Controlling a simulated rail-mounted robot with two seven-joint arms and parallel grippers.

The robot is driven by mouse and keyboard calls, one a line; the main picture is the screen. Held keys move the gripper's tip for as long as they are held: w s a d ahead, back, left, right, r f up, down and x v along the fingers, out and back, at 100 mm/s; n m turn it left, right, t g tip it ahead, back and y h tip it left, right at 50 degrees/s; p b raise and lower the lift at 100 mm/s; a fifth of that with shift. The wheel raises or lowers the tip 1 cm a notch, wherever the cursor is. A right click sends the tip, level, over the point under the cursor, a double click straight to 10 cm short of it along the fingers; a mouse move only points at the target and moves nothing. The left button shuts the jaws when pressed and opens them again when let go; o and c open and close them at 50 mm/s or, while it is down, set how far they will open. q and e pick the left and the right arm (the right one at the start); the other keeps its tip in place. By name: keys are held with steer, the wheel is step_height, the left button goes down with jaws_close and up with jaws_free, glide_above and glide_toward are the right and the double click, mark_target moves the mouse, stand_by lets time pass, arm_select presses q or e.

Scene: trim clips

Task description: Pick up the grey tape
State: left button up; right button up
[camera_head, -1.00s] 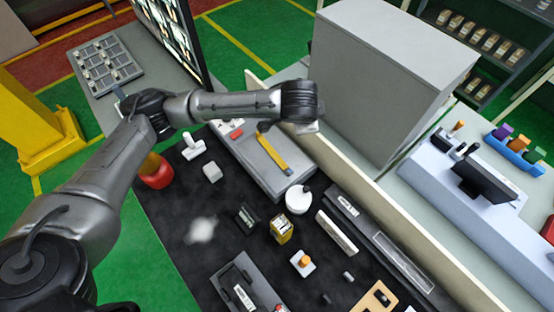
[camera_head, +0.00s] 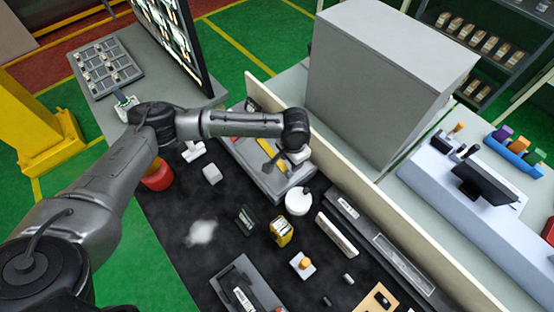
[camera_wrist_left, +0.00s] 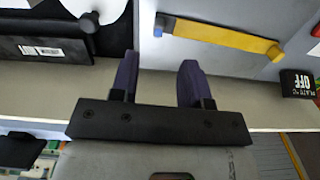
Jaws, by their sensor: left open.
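I cannot pick out the grey tape for certain. A round white, roll-like thing (camera_head: 298,201) stands on the dark mat (camera_head: 185,230). A white disc with a grey knob (camera_wrist_left: 97,10) shows at the top left of the left wrist view and may be the same thing. My left gripper (camera_head: 297,157) is above the right end of the grey tray, just behind the round white thing. In the left wrist view its two dark fingers (camera_wrist_left: 158,65) are apart with nothing between them. My right gripper is in neither view.
A low cream wall (camera_head: 345,160) runs behind the mat. A yellow box (camera_head: 281,232) and a white bar (camera_head: 337,234) stand close by.

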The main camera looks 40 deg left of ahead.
arm_select(q)
steer(key=shift+d+f, duration=0.15)
steer(key=shift+f, duration=3.35)
steer(key=shift+c, duration=0.3)
jaws_close()
